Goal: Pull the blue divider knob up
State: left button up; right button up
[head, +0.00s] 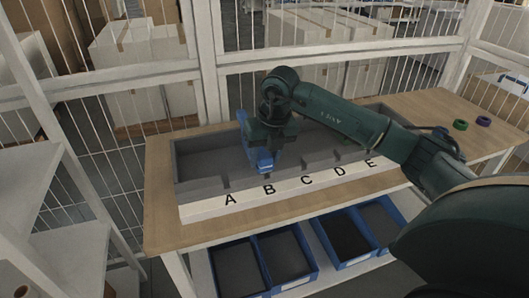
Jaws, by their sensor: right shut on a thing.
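The blue divider (264,166) stands in the grey tray (195,172) on the wooden table, behind the white strip (210,207) near the letter B. Its knob is hidden by my right gripper (262,150). My right gripper reaches down from above and is shut on the blue divider's knob; its fingertips are hard to make out. Blue also shows to the left of the gripper, along its edge. My left gripper is not in view.
The white strip carries the letters A to E. A green ring (460,124) and a purple ring (484,121) lie on the table's right part. Blue bins (318,268) stand on the shelf below. A wire fence (340,55) with white posts runs behind the table.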

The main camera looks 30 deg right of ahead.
aim_at(271, 158)
jog(key=shift+r+p, duration=0.5)
jog(key=shift+r, duration=0.65)
jog(key=shift+c, duration=0.7)
jog(key=shift+f, duration=0.1)
jog(key=o, duration=0.8)
jog(key=shift+f, duration=0.1)
jog(key=shift+c, duration=0.2)
notch_tip(271, 158, up, 9)
jog(key=s+p, duration=0.1)
jog(key=p, duration=0.5)
jog(key=shift+s+d, duration=0.25)
jog(key=shift+s, duration=0.15)
